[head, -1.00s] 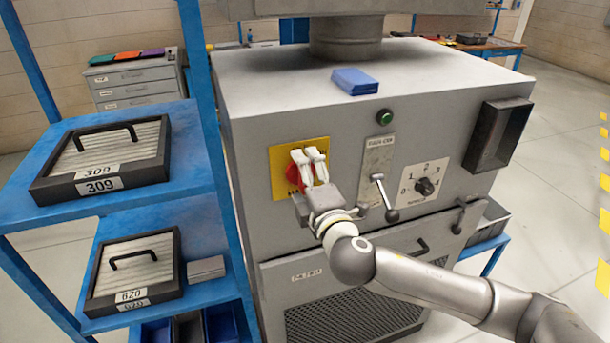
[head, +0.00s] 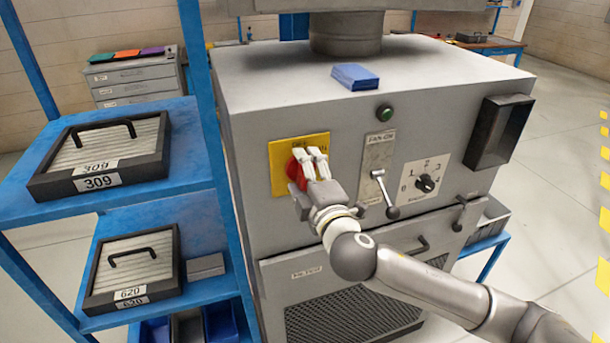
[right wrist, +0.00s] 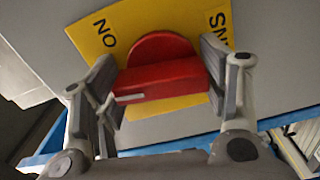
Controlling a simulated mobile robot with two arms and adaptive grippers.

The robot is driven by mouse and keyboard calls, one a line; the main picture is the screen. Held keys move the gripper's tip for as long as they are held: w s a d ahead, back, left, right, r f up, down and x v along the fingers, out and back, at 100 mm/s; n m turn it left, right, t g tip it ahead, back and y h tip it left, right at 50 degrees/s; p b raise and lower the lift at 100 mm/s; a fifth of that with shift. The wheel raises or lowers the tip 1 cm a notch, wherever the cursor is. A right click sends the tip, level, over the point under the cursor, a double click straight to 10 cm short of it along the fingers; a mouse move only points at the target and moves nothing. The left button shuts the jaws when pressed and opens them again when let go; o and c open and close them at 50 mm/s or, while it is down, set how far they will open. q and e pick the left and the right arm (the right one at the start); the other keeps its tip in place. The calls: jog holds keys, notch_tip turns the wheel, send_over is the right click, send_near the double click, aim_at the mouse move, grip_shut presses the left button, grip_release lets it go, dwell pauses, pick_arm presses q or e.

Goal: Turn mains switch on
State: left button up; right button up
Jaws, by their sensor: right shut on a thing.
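The mains switch is a red rotary handle (head: 295,170) on a yellow plate (head: 283,150) on the front of the grey cabinet. In the right wrist view the red handle (right wrist: 165,80) sits between the two grey fingers of my right gripper (right wrist: 165,88). The gripper is shut on it. A white mark shows near the handle's left end, and the word ON is on the yellow plate (right wrist: 115,35) at upper left. In the head view my right gripper (head: 314,164) partly hides the handle and plate. My left gripper is not in view.
Right of the switch are a lever (head: 380,185), a green button (head: 385,112) and a numbered dial (head: 425,184). A blue block (head: 355,76) lies on the cabinet top (head: 270,80). A blue rack (head: 200,165) with panels marked 309 and 620 stands close on the left.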

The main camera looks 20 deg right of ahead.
jog(key=m+b, duration=0.1)
jog(key=m, duration=0.3)
jog(key=shift+f+m, duration=0.15)
jog(key=shift+m, duration=0.15)
jog(key=m, duration=0.4)
jog(key=shift+m, duration=0.3)
jog(key=m, duration=0.3)
jog(key=shift+m+p, duration=0.5)
jog(key=shift+m, duration=1.6)
jog(key=o, duration=1)
jog(key=shift+d, duration=0.1)
